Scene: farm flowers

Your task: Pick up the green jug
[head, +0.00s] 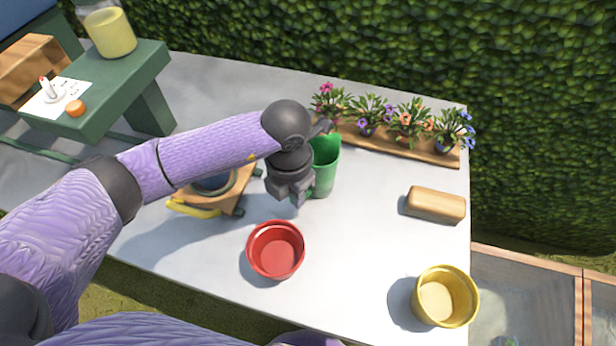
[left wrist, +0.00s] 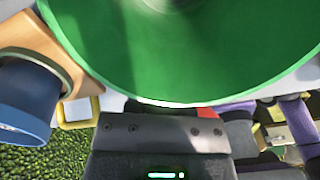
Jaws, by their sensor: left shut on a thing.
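The green jug (head: 325,168) is at the back middle of the pale table, near the row of flowers. It looks upright; I cannot tell whether its base touches the table. My left gripper (head: 299,199) is at the jug's near left side and shut on it, though the grip itself is partly hidden by the gripper body. In the left wrist view the jug (left wrist: 200,50) fills the upper part as a large green round shape, close to the gripper, and the fingertips are hidden. My right gripper is not in view.
A red pot (head: 276,250) and a yellow pot (head: 446,297) stand in front, with a wooden block (head: 435,205) at the right. Several potted flowers stand on a wooden board (head: 380,143) behind. A wooden stand (head: 228,195) lies under my left arm. The middle right is clear.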

